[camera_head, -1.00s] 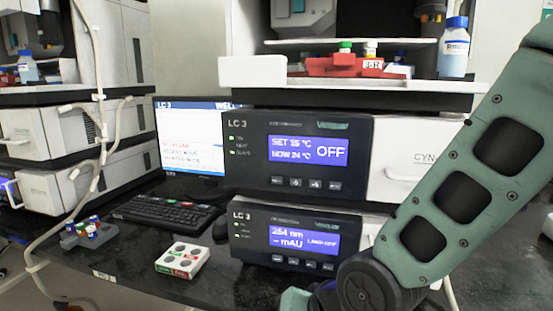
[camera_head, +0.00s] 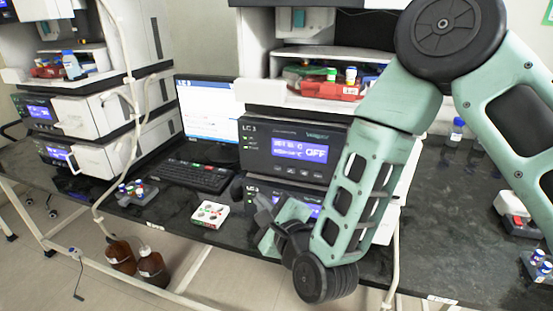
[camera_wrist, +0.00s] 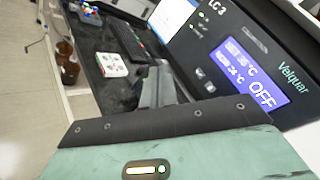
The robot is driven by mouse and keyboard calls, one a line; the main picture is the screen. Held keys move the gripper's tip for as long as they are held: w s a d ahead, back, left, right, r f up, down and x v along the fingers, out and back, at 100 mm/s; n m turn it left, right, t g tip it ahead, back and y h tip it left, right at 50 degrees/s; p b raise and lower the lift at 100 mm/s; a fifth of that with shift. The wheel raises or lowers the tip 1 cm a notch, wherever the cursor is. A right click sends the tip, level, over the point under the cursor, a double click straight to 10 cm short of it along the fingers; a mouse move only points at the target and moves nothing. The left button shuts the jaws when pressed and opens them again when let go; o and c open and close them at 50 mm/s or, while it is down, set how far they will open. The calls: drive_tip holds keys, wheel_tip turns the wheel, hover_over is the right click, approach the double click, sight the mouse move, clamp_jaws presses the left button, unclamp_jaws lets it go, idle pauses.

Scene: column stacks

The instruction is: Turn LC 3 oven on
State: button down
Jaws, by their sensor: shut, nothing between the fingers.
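The LC 3 oven is the upper dark-fronted module (camera_head: 255,160) of the middle stack, and its blue display (camera_head: 300,149) reads OFF. In the wrist view the oven's dark front (camera_wrist: 225,50) fills the upper right, with its lit display (camera_wrist: 255,72) reading OFF and a few small buttons (camera_wrist: 204,81) beside it. My gripper (camera_head: 262,207) is shut and empty, in front of the lower module and below the oven's panel, apart from the buttons as far as I can see. It also shows in the wrist view (camera_wrist: 158,76). My arm hides the oven's right side.
The lower module (camera_head: 252,188) is partly hidden by my gripper and arm. Brown bottles (camera_head: 152,270) stand on the floor. The bench (camera_head: 440,225) has free room at right.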

sight(278, 168)
drive_tip(key=shift+d+r+m, duration=0.1)
drive_tip(key=shift+r+m, duration=0.05)
drive_tip(key=shift+m, duration=0.15)
drive_tip(key=shift+w, duration=0.1)
drive_tip(key=w+d+p, duration=0.1)
drive_tip(key=w+d, duration=0.2)
drive_tip(key=w, duration=0.5)
idle(0.3)
idle(1.9)
drive_tip(key=shift+w+d, duration=0.1)
drive_tip(key=shift+w, duration=0.3)
